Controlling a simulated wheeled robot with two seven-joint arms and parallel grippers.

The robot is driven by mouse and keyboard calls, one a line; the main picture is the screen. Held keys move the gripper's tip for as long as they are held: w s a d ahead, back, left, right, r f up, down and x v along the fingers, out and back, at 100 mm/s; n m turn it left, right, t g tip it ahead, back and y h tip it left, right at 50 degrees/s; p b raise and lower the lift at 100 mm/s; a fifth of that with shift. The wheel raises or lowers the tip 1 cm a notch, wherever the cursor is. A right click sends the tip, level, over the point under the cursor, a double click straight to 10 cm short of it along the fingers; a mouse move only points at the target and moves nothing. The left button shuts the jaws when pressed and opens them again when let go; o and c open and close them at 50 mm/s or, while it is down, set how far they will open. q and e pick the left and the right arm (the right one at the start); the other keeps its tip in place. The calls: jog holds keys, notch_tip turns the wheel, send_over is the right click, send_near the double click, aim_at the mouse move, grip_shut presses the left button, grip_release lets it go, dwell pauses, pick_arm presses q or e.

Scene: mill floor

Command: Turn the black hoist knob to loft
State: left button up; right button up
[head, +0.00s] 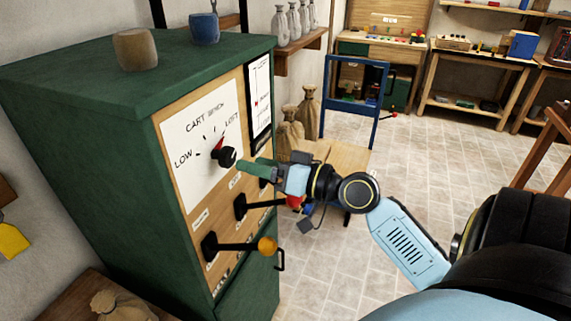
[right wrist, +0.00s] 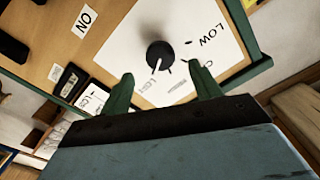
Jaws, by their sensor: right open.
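The black hoist knob (head: 227,157) sits on a white dial plate (head: 190,168) on the front of a green cabinet. The dial reads LOW, CART, BENCH and LOFT. A red mark shows just above the knob. In the right wrist view the knob (right wrist: 160,55) has a pale pointer line aimed away from LOW; I cannot tell exactly which label it meets. My right gripper (head: 242,165) is open, its green fingers close in front of the knob. In the wrist view the open fingers (right wrist: 165,90) are spread, with the knob ahead between them and apart from both. My left gripper is out of view.
Below the dial, levers with black bases stick out, one with an orange ball end (head: 267,246). A narrow gauge (head: 260,100) is right of the dial. Two cups, brown (head: 135,49) and blue (head: 204,29), stand on the cabinet top (head: 80,85). Open tiled floor lies to the right.

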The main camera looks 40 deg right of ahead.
jog(key=b+v, duration=0.2)
jog(key=v, duration=0.4)
dwell(0.6)
